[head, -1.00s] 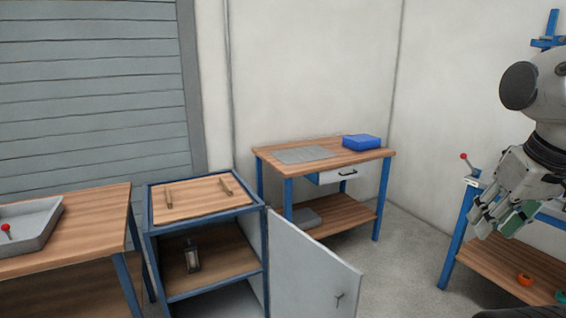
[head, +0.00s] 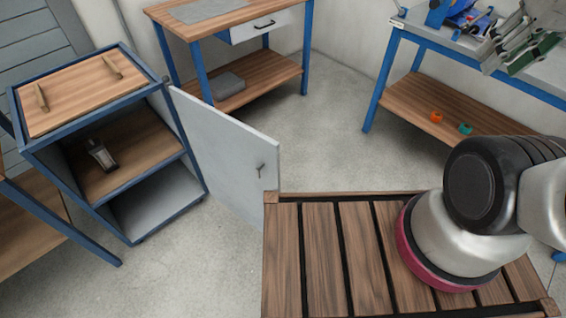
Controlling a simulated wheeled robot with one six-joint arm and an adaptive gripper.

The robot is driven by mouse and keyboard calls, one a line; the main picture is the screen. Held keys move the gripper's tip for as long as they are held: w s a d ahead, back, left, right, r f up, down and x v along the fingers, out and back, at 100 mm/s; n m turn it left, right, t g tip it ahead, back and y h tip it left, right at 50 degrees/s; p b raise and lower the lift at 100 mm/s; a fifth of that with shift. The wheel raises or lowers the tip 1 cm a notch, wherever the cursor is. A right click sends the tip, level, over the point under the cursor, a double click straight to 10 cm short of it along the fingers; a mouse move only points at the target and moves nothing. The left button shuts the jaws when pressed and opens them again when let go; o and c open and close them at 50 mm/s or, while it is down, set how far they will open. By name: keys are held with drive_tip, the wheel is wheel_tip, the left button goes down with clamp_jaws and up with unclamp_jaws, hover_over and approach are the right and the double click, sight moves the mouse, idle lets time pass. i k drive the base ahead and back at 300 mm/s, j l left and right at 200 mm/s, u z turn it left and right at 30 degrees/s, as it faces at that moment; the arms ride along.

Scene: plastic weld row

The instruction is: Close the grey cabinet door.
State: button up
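The grey cabinet door (head: 228,160) stands wide open, swung out to the right of the blue-framed cabinet (head: 124,195). Its small handle (head: 261,170) is on the face turned toward me, near the free edge. The cabinet's inside is in plain view, with a wooden shelf (head: 130,165) and a pale floor. My gripper (head: 515,50) is at the upper right, over the grey-topped bench and far from the door. Its fingers look apart, and I see nothing held between them. The lower edge of the door is partly hidden by my slatted deck.
A dark-and-clear bottle-like item (head: 102,154) is on the cabinet shelf. A wooden workbench (head: 285,72) with a drawer (head: 262,25) stands behind the door. A grey-topped bench (head: 420,28) is at the right. Open concrete floor (head: 325,120) lies between them.

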sight(228, 151)
drive_tip(key=i+l+z, duration=0.2)
drive_tip(key=z, duration=0.15)
drive_tip(key=i+l+z, duration=0.15)
drive_tip(key=z, duration=0.2)
drive_tip(key=i+z, duration=0.35)
drive_tip(key=i+l+u, duration=0.1)
drive_tip(key=i+u, duration=0.2)
drive_tip(key=i+l+u, duration=0.25)
drive_tip(key=i+u, duration=0.1)
drive_tip(key=u, duration=0.3)
drive_tip(key=i+u, duration=0.1)
drive_tip(key=u, duration=0.25)
drive_tip(key=i+u, duration=0.15)
drive_tip(key=u, duration=0.25)
drive_tip(key=i+l+u, duration=0.1)
drive_tip(key=u, duration=0.3)
drive_tip(key=i+l+u, duration=0.1)
drive_tip(key=u, duration=0.35)
drive_tip(key=i+l+u, duration=0.2)
drive_tip(key=u, duration=0.3)
drive_tip(key=i+l+u, duration=0.1)
drive_tip(key=l+u, duration=0.15)
drive_tip(key=u, duration=0.2)
drive_tip(key=l+u, duration=0.25)
drive_tip(key=u, duration=0.2)
drive_tip(key=k+j+z, duration=0.3)
drive_tip(key=k+j, duration=0.45)
drive_tip(key=k, duration=0.1)
